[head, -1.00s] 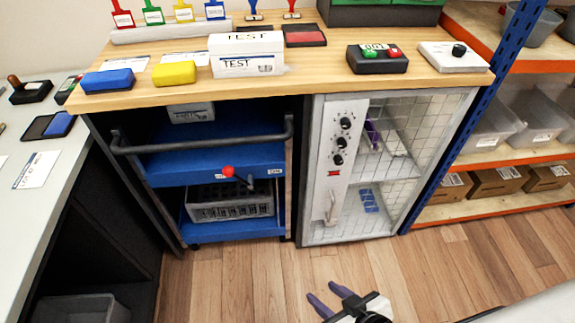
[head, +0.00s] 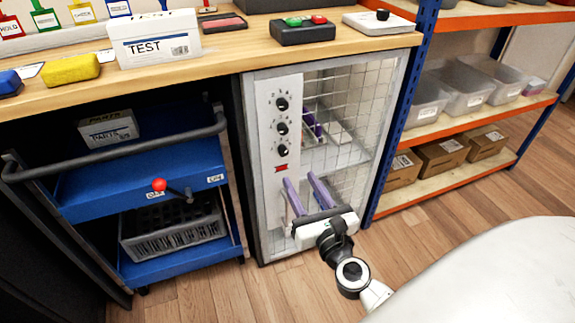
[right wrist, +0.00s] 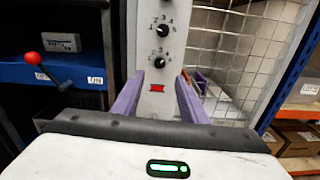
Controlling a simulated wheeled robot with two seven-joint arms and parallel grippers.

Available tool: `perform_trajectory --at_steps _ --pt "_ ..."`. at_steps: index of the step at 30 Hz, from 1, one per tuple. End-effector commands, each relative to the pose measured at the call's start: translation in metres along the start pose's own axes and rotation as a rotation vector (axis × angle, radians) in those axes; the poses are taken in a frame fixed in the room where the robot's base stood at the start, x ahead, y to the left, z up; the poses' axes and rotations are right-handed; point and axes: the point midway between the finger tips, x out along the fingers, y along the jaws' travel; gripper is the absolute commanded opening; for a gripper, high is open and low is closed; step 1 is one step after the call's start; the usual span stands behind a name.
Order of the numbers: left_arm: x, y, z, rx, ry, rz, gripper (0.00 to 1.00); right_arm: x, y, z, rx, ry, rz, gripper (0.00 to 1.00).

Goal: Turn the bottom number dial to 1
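The bottom number dial (head: 283,150) is a black knob, lowest of three on the white panel of the wire-mesh cabinet, above a red mark. It also shows in the right wrist view (right wrist: 160,62). The middle dial (head: 282,128) and the top dial (head: 282,104) are above it. My right gripper (head: 305,180) has purple fingers, spread apart and empty, in front of the panel below the bottom dial. In the right wrist view the fingertips (right wrist: 159,75) stand either side of the panel's lower part, apart from the dial. My left gripper is not in view.
The mesh cabinet (head: 250,200) stands under the wooden worktop (head: 225,50). A blue cart (head: 110,190) with a handle and red-knobbed lever is to its left. A shelf rack (head: 400,100) is at right. The floor in front is clear.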

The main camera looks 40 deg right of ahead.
Motion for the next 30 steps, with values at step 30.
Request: perform_trajectory --at_steps 30 --pt "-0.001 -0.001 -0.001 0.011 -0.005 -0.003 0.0 0.098 0.0 0.001 -0.001 0.0 0.001 0.33"
